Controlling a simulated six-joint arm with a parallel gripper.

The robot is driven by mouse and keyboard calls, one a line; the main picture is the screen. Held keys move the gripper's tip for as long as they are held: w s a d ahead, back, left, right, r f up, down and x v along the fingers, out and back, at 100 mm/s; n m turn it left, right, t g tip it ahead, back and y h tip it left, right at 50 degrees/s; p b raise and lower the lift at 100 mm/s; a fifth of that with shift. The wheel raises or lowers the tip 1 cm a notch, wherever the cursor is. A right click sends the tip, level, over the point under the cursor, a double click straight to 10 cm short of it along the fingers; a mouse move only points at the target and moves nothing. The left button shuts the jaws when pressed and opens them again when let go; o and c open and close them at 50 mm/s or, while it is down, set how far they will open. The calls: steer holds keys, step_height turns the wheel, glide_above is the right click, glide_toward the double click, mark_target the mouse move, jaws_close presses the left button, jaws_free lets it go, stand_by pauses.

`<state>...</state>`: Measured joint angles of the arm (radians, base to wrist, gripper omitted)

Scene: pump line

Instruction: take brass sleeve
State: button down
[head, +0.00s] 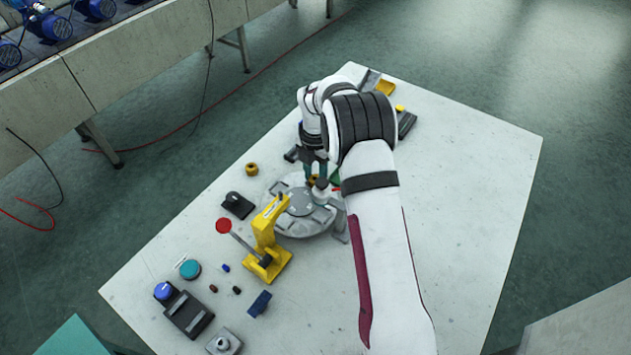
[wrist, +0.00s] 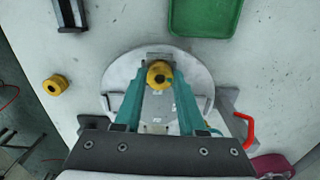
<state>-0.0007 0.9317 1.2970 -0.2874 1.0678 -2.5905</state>
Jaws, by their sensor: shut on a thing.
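A brass sleeve (wrist: 159,74), yellow-gold with a dark bore, is between my gripper's two teal fingertips in the wrist view. In the head view only a little of it (head: 313,181) shows by the fingers. My gripper (head: 316,172) is shut on it, over the round grey plate (wrist: 118,78). I cannot tell whether the sleeve touches the plate. A second, similar brass-coloured ring (head: 251,169) stands apart on the table, left of the plate; it also shows in the wrist view (wrist: 55,84).
A yellow lever press (head: 266,238) with a red knob (head: 223,226) stands before the plate. A red-handled clamp (wrist: 246,130) is at the plate's edge. A green tray (wrist: 205,18) lies nearby. A control box (head: 187,313) is front left. The table's right side is clear.

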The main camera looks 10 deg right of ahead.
mark_target(315, 178)
steer(key=shift+r, duration=0.55)
steer(key=shift+r, duration=2.15)
